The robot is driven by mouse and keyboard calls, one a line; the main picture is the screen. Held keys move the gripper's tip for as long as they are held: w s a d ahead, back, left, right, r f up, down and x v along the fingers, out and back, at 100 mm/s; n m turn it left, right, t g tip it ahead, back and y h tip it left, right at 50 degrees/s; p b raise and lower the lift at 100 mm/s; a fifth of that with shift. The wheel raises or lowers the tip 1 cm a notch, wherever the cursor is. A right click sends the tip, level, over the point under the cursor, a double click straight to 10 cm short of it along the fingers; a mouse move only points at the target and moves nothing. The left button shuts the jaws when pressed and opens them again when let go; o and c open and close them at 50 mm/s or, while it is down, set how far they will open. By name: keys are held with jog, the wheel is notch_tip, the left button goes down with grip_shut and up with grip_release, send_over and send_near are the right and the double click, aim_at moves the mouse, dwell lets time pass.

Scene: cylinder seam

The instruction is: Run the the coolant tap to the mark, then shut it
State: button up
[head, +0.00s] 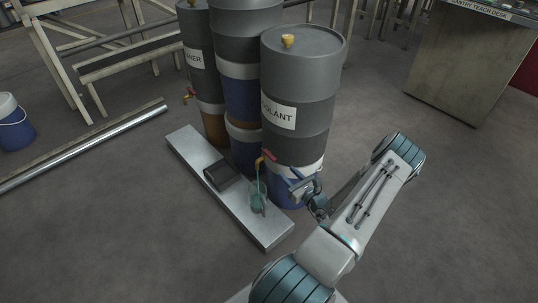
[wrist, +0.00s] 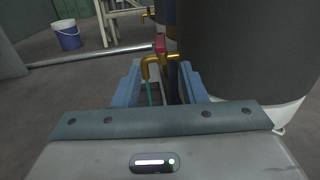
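The coolant drum (head: 302,92) is grey and labelled, standing on a white and blue base. Its brass tap (head: 261,161) has a red handle (head: 270,155). In the wrist view the tap (wrist: 152,66) and its red handle (wrist: 160,43) show beyond my fingers. A thin teal stream (wrist: 149,93) falls from the spout. It runs into a clear container (head: 258,197) holding teal liquid; its mark and exact level are too small to tell. My gripper (head: 292,180) is beside the tap, its two blue fingers (wrist: 160,84) apart, with nothing visibly held between them.
The container stands on a pale metal bench (head: 266,233), beside a dark tray (head: 223,176). Two other drums stand left of the coolant drum, including one marked with a cleaner-like label (head: 196,58) and its own tap (head: 189,94). Open floor lies in front.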

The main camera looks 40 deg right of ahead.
aim_at(269, 153)
jog(key=w+b, duration=0.1)
jog(key=w, duration=0.8)
jog(key=w+b, duration=0.1)
jog(key=w, duration=0.3)
jog(key=shift+w+d+b, duration=0.25)
jog(key=shift+w+b, duration=0.1)
grip_shut()
